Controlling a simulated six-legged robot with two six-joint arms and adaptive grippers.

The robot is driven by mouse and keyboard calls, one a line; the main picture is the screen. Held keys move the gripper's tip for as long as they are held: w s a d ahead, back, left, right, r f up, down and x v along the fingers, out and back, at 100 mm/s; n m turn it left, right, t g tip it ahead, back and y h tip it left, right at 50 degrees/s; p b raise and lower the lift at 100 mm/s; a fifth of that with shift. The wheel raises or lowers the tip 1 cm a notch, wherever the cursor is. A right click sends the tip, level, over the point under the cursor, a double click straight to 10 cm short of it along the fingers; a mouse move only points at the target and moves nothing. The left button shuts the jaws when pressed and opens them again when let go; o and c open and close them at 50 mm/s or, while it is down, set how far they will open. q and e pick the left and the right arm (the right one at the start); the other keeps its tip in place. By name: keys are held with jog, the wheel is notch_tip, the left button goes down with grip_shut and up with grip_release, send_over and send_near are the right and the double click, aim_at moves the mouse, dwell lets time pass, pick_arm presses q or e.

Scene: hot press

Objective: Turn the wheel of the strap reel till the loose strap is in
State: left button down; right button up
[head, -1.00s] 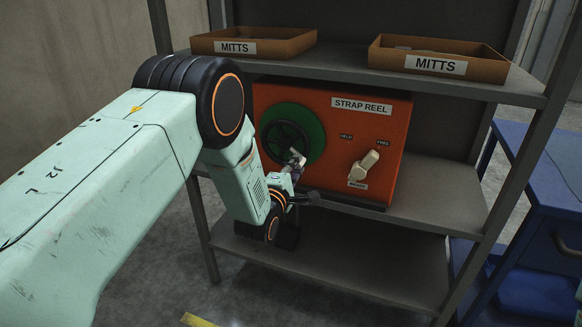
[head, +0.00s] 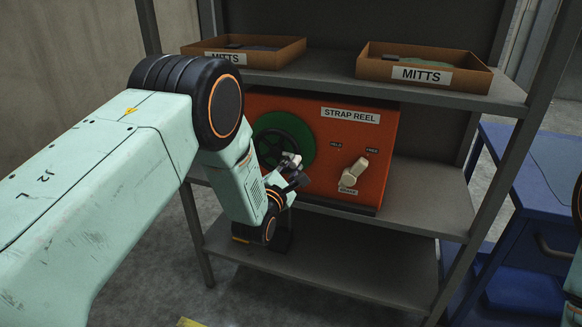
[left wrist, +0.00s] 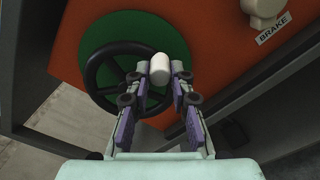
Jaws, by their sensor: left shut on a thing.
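The orange strap reel (head: 320,165) stands on the middle shelf. Its black wheel (left wrist: 92,82) sits in front of a green disc (head: 305,137) on the left of its face. My left gripper (head: 288,166) is at the wheel's lower right in the head view. In the left wrist view its two fingers (left wrist: 158,80) are shut on the white knob (left wrist: 160,64) at the wheel's rim. The pale brake lever (head: 354,173) tilts up right towards the FREE mark. I cannot make out a loose strap in either view. My right gripper is not in view.
Two cardboard boxes labelled MITTS, left (head: 245,53) and right (head: 425,80), stand on the upper shelf (head: 330,82) above the reel. A shelf post (head: 495,180) stands on the right, with a blue cabinet (head: 545,235) beyond it. The lower shelf (head: 350,265) looks mostly bare.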

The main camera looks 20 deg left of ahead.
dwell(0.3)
pick_arm(q)
jog(key=c, duration=1.2)
grip_release()
jog(key=shift+o, duration=0.2)
jog(key=s, duration=1.2)
jog(key=shift+a, duration=0.2)
